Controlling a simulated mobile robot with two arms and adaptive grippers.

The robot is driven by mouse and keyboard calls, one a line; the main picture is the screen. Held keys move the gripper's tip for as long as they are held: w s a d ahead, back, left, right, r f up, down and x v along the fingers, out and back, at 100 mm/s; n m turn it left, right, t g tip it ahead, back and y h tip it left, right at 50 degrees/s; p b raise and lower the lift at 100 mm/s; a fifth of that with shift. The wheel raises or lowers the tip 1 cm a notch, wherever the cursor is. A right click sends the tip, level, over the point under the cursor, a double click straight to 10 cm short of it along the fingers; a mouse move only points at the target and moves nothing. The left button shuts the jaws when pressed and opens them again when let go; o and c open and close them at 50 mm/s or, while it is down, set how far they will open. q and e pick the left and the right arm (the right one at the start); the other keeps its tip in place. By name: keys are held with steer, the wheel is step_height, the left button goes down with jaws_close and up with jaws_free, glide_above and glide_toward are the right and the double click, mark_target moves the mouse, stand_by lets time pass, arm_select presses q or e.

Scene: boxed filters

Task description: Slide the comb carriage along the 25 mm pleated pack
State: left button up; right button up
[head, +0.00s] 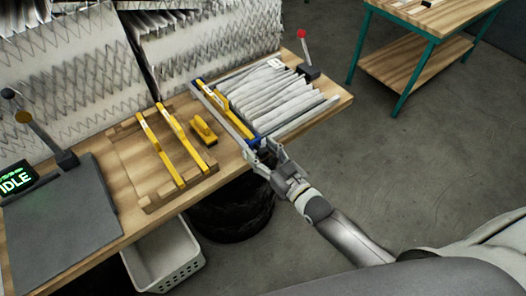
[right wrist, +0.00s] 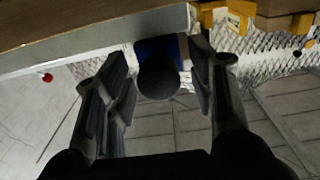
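The white pleated pack (head: 285,98) lies in a metal-railed frame at the right end of the bench. A yellow comb carriage (head: 239,120) lies across the pack's left side, with a blue piece (head: 252,141) at its near end. My right gripper (head: 265,155) is at that near end, by the bench's front edge. In the right wrist view a dark round knob (right wrist: 158,83) in front of the blue piece (right wrist: 157,49) sits between the spread fingers (right wrist: 163,75). A gap shows beside the right finger; contact on the left is unclear. My left gripper is out of view.
A wooden rack (head: 127,157) with two yellow combs (head: 159,146) and a loose yellow block (head: 204,131) are left of the frame. A red-knobbed lever (head: 304,48) stands behind. A dark pad (head: 62,215) and an IDLE display (head: 15,181) are far left. A white basket (head: 165,258) stands below.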

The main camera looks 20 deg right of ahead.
jaws_close()
steer(key=shift+d, duration=0.1)
